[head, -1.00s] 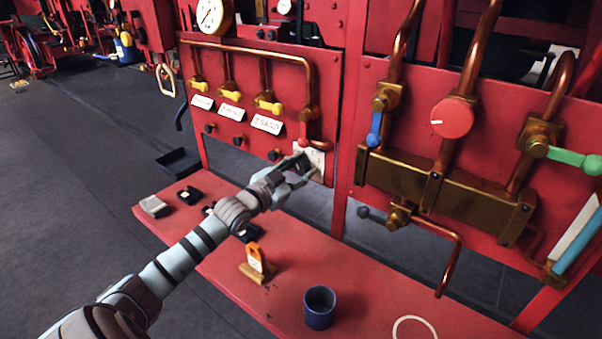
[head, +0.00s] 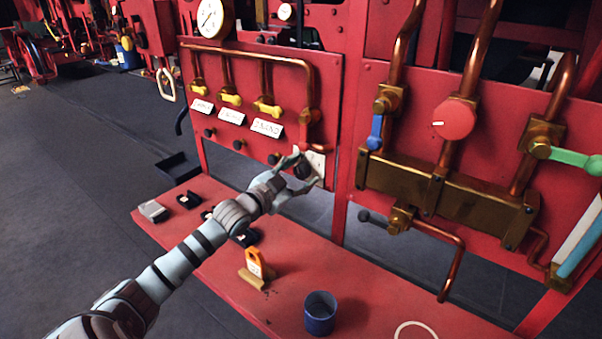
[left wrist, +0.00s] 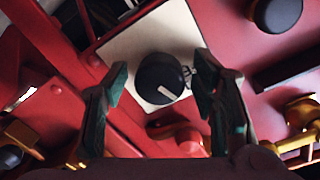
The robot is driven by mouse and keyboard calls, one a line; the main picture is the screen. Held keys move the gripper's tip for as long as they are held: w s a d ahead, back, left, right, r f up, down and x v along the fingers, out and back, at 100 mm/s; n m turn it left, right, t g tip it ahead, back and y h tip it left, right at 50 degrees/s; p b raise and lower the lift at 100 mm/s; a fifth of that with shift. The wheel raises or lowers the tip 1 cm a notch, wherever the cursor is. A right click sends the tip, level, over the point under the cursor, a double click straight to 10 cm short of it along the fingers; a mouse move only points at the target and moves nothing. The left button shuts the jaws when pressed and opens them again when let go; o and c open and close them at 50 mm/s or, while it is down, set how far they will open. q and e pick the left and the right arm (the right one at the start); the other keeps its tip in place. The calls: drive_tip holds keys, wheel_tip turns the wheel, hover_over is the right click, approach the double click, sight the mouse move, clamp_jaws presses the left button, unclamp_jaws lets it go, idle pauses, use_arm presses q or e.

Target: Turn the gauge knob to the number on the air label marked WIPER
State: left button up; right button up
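The gauge knob (left wrist: 161,79) is a round black knob with a white pointer line on a pale square plate (left wrist: 138,45) in the left wrist view. A dark mark, partly hidden, shows on the plate beside it. My left gripper (left wrist: 162,95) is open, with one finger on each side of the knob and gaps showing. In the head view my left gripper (head: 300,175) is at the plate (head: 317,163) on the red panel. Three white labels (head: 202,105), (head: 231,115), (head: 268,128) hang under yellow valves; their writing is too small to read. My right gripper is out of view.
A red bench (head: 330,275) below holds a blue cup (head: 320,313), an orange tag on a stand (head: 256,264) and small dark items. Brass pipework with a red round knob (head: 454,119) and a blue lever (head: 375,133) is to the right.

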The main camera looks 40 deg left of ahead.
sight(299, 169)
use_arm(q)
drive_tip(key=shift+r+n+p, duration=0.1)
drive_tip(key=shift+n+p, duration=0.2)
drive_tip(key=shift+p, duration=0.05)
drive_tip(key=n+p, duration=0.1)
drive_tip(key=n, duration=0.1)
drive_tip(key=n+p, duration=0.2)
drive_tip(key=n, duration=0.1)
drive_tip(key=n+p, duration=0.2)
drive_tip(key=shift+s+r+n, duration=0.3)
drive_tip(key=shift+r, duration=0.05)
drive_tip(key=s+p, duration=0.5)
drive_tip(key=shift+s+r, duration=0.1)
drive_tip(key=shift+r, duration=0.05)
drive_tip(key=s+p, duration=0.3)
drive_tip(key=s, duration=0.5)
drive_tip(key=s+d+f+m+g+h, duration=0.1)
drive_tip(key=s+d+f+m+g, duration=0.1)
drive_tip(key=s+d+f+g, duration=0.2)
drive_tip(key=s+d+f+m+g+h+b, duration=0.1)
drive_tip(key=s+d+f+g, duration=0.3)
drive_tip(key=d+f, duration=0.6)
drive_tip(key=s+d+m+h, duration=0.1)
drive_tip(key=d, duration=0.2)
drive_tip(key=shift+f, duration=0.3)
drive_tip(key=shift+s, duration=0.1)
